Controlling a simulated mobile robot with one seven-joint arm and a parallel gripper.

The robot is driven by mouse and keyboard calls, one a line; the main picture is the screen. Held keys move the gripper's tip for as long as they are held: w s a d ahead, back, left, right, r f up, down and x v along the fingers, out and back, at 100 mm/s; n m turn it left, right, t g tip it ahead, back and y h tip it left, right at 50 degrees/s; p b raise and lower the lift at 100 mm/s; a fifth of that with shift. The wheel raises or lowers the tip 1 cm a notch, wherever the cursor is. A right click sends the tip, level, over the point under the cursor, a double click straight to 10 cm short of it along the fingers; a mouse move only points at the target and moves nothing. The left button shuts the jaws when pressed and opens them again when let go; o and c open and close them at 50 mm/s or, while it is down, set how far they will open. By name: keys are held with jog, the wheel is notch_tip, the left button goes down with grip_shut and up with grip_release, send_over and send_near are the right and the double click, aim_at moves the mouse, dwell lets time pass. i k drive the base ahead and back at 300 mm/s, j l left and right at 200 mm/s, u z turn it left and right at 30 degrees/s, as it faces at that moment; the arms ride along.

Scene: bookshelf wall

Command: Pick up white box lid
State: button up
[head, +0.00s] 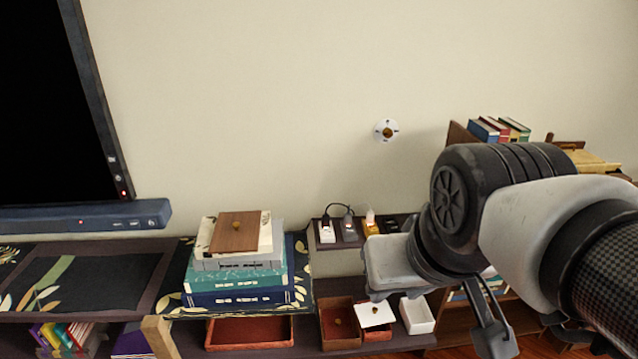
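The white lid (375,314), a flat square with a small golden knob, lies between a brown box and an open white box (417,315) on the lower shelf in the head view. A reddish-brown box side (377,334) shows just below the lid. My gripper (490,335) is only partly seen, at the lower right, to the right of the lid and apart from it in the picture. One dark finger-like part hangs down; the rest is hidden by my arm, so I cannot tell its opening.
An open brown box (326,338) with a knobbed piece inside stands left of the lid. An upper shelf with chargers (348,231) is above. Stacked books (236,275) topped by a wooden lid (236,231) stand farther left. A red-lined tray (249,333) lies below them.

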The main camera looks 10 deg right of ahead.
aim_at(369, 314)
jog(key=i+z, duration=0.3)
jog(key=i, duration=0.25)
jog(key=i+j+z, duration=0.3)
jog(key=i, duration=0.25)
jog(key=l, duration=0.1)
